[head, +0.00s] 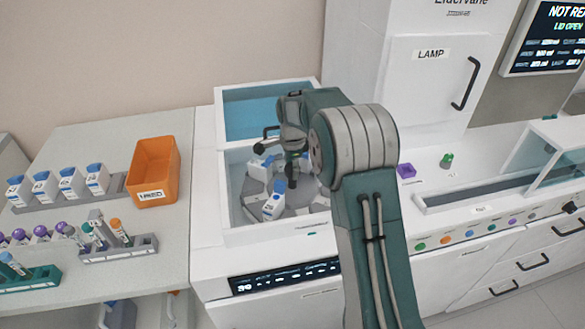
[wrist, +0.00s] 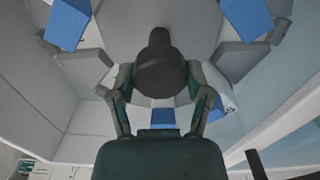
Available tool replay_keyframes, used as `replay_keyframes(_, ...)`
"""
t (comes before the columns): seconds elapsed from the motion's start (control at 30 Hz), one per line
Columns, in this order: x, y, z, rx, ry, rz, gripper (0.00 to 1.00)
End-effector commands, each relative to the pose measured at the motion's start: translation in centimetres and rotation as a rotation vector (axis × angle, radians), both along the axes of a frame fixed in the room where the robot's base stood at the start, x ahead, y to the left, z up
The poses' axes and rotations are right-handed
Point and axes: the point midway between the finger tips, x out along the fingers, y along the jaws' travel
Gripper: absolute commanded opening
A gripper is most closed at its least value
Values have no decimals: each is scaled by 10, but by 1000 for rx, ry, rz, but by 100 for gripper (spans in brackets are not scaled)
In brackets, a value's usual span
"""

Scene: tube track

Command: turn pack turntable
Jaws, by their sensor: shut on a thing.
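The pack turntable (head: 300,198) is a grey segmented disc inside a white open-topped well. It also shows in the wrist view (wrist: 115,30). White packs with blue tops sit on it, one at the front (head: 272,205) and one further back (head: 262,166). In the wrist view, blue tops show at upper left (wrist: 68,24) and upper right (wrist: 246,20). My gripper (wrist: 160,82) is over the turntable's middle, its fingers on either side of a dark round-ended knob (wrist: 160,52), shut on it. In the head view my gripper (head: 291,170) points down into the well, and my arm hides its right side.
The well's walls (head: 232,192) surround my gripper, and a blue-windowed lid (head: 262,112) stands open behind. Left are an orange bin (head: 154,172), a row of packs (head: 70,182) and tube racks (head: 118,248). A white LAMP cabinet (head: 430,85) stands at the right back.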

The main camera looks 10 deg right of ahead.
Motion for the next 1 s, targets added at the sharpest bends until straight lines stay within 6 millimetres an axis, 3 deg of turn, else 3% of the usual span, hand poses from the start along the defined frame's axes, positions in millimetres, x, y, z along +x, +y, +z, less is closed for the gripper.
replay_keyframes(0.87,-1,1,-5,2,6,-80,3)
replay_keyframes(0.9,-1,1,-5,1,7,-80,82)
replay_keyframes(0.93,-1,1,-5,2,6,-80,95)
replay_keyframes(1.0,-1,1,-4,2,5,-80,99)
